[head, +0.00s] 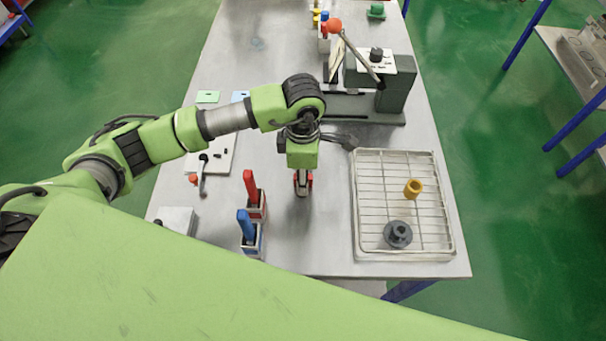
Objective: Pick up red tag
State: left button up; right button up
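My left gripper (303,188) points down over the middle of the table. Red shows on both sides of its fingertips. I cannot tell whether this is the red tag or part of the gripper, nor whether the fingers are open or shut. No red tag can be clearly made out elsewhere. A flat green tag (207,97) and a flat light blue tag (240,97) lie on the table behind my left arm, which hides part of the tabletop beside them. My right gripper is not in view.
Red (250,187) and blue (246,226) handles stand in small holders left of the gripper. A wire tray (356,215) at right holds a brass piece (413,188) and a dark flanged piece (398,234). A grey lever press (396,88) stands behind. The front middle tabletop is clear.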

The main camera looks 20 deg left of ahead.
pick_arm(q)
grip_shut()
jog(key=shift+r, duration=0.1)
